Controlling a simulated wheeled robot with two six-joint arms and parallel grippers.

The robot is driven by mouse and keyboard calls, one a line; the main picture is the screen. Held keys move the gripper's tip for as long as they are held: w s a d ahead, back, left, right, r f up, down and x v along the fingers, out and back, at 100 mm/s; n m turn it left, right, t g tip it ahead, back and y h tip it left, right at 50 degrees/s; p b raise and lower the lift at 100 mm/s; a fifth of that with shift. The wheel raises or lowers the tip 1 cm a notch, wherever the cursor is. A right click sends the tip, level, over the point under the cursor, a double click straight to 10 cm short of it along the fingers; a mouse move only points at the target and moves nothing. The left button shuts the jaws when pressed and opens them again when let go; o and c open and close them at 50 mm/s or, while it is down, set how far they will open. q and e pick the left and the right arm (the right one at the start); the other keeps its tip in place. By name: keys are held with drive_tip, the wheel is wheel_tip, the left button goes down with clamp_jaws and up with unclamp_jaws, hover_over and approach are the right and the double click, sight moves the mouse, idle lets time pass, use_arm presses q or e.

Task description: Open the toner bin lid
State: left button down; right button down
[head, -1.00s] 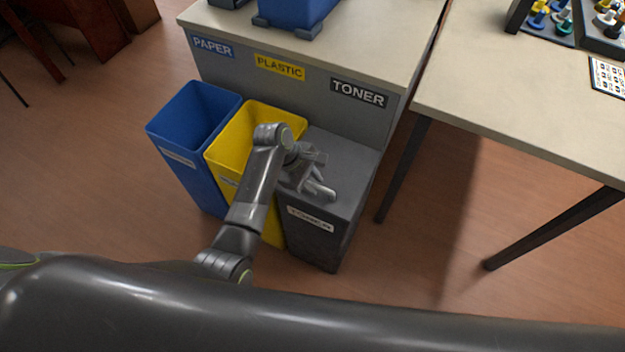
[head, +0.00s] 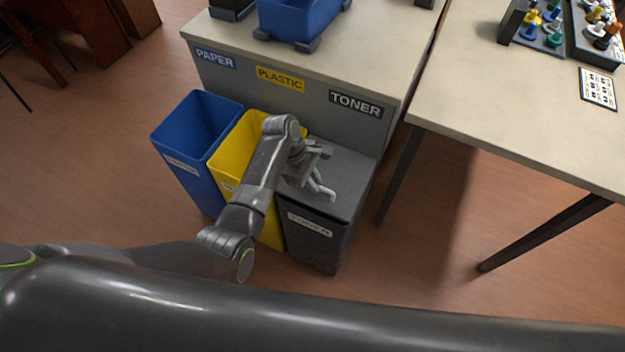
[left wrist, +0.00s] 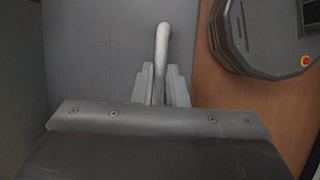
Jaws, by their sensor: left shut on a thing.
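The toner bin (head: 312,245) is dark grey with a white label on its front, at the right end of the row of bins. Its grey lid (head: 352,176) lies on top and looks closed. A pale curved handle (head: 329,192) stands on the lid. My left gripper (head: 313,176) is over the lid, shut on the handle. In the left wrist view the handle (left wrist: 162,42) rises between the fingers of my left gripper (left wrist: 160,82), with the lid (left wrist: 95,50) behind. The fingers partly hide the handle. My right gripper is not in view.
An open yellow bin (head: 236,145) stands left of the toner bin, partly behind my left arm. An open blue bin (head: 182,150) is farther left. A counter (head: 340,62) with bin signs stands behind. A table (head: 520,130) is at the right, with floor between.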

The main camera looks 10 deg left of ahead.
use_arm(q)
drive_tip(key=w+d+r+p, duration=0.2)
drive_tip(key=w+r+p, duration=0.3)
drive_tip(key=r, duration=0.3)
drive_tip(key=shift+w+r+p, duration=0.25)
drive_tip(key=shift+w+p, duration=0.15)
drive_tip(key=c, duration=1.8)
unclamp_jaws()
drive_tip(key=shift+f, duration=0.1)
drive_tip(key=shift+o, duration=1.2)
drive_tip(key=shift+w+d+f, duration=0.1)
drive_tip(key=shift+w+f, duration=0.05)
drive_tip(key=shift+w, duration=0.05)
drive_tip(key=shift+o, duration=0.5)
drive_tip(key=shift+w+d+f, duration=0.1)
drive_tip(key=shift+w, duration=0.15)
drive_tip(key=shift+s, duration=0.15)
